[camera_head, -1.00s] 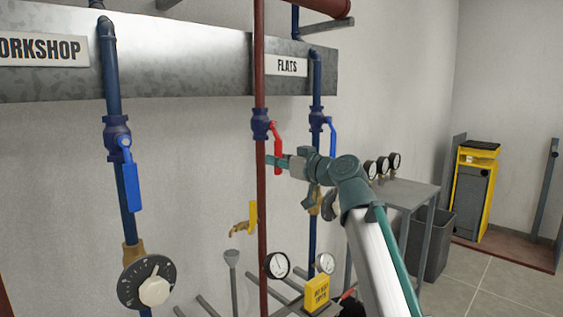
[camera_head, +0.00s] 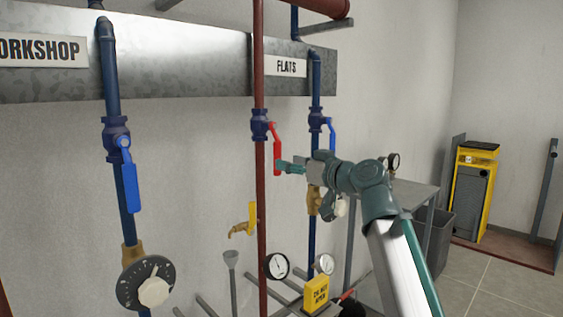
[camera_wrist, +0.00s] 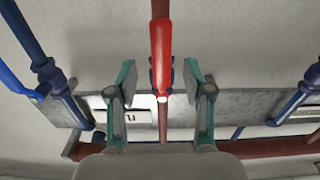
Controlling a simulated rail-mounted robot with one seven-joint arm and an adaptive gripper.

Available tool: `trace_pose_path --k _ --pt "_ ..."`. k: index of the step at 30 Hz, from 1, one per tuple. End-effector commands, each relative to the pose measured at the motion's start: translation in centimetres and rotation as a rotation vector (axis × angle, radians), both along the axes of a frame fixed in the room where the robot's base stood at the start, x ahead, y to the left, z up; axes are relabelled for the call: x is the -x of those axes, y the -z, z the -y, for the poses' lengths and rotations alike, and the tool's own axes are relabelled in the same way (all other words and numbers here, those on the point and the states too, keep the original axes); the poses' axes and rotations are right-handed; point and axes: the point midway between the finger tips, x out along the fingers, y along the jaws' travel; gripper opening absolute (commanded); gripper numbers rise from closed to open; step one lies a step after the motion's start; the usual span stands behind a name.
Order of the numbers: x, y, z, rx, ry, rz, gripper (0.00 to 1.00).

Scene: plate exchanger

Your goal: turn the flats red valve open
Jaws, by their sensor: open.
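The flats red valve has a red lever (camera_head: 277,148) on a dark blue body (camera_head: 260,125), on the red pipe beside the FLATS sign (camera_head: 286,67). The lever hangs downward, slightly tilted, in the head view. My gripper (camera_head: 288,166) is just right of its lower end. In the wrist view, which is turned over, the red lever (camera_wrist: 162,45) lies between the two spread green fingers of my gripper (camera_wrist: 160,75). There is a gap on each side, and the fingers do not appear to touch it. Part of the valve body is hidden behind the lever.
A blue lever (camera_head: 332,138) is close on the right, on the flats blue pipe. Another blue lever (camera_head: 130,186) and a dial (camera_head: 147,283) are at left. A yellow lever tap (camera_head: 250,217) and a gauge (camera_head: 277,265) sit below. A grey table (camera_head: 412,193) stands right.

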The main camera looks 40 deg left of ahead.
Motion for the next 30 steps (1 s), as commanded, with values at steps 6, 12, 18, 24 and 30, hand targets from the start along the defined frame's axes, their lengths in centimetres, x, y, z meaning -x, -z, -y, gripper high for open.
trace_pose_path --k 6,12,18,24,30 --pt "0.8 0.0 4.2 -0.001 0.003 0.002 0.51" --pt "1.1 0.0 6.2 -0.001 0.002 0.001 0.51" --pt "1.1 -0.1 6.6 -0.001 0.001 0.001 0.51" --pt "1.1 -0.1 6.6 -0.001 0.001 0.001 0.51" --pt "1.1 -0.1 6.5 -0.003 0.001 -0.012 0.51"
